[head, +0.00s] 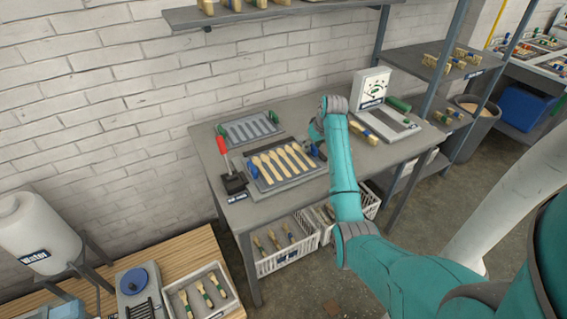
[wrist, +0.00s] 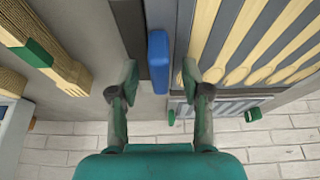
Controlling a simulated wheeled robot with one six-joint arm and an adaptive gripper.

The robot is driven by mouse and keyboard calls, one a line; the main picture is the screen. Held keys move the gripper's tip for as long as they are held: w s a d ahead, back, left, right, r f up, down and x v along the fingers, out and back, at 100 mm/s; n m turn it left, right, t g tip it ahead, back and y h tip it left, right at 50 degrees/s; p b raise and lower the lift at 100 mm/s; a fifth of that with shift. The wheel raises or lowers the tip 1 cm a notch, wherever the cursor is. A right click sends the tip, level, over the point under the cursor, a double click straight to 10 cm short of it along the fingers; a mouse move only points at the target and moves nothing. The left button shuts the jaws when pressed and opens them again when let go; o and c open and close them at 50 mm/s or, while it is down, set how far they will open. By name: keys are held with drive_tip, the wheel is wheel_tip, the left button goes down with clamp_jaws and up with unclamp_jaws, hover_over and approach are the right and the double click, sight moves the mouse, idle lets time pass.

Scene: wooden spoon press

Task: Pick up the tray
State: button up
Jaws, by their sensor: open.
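The grey tray (head: 290,184) holds several wooden spoons in a row and lies on the grey table, with a blue handle at each end. In the wrist view the tray's edge (wrist: 187,30) runs down the right, and its near blue handle (wrist: 158,62) stands between my fingers, slightly ahead of the tips. My gripper (wrist: 160,80) is open, with a gap on both sides of the handle. In the head view my gripper (head: 318,132) is over the tray's right end, partly hidden by my arm.
A second slotted tray (head: 248,130) with green handles lies behind, against the brick wall. A red-handled lever (head: 222,146) stands left of the tray. A white device (head: 370,88) and wooden pieces (head: 362,132) are to the right. Crates (head: 285,255) sit below the table.

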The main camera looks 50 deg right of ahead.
drive_tip(key=shift+f, duration=0.15)
clamp_jaws()
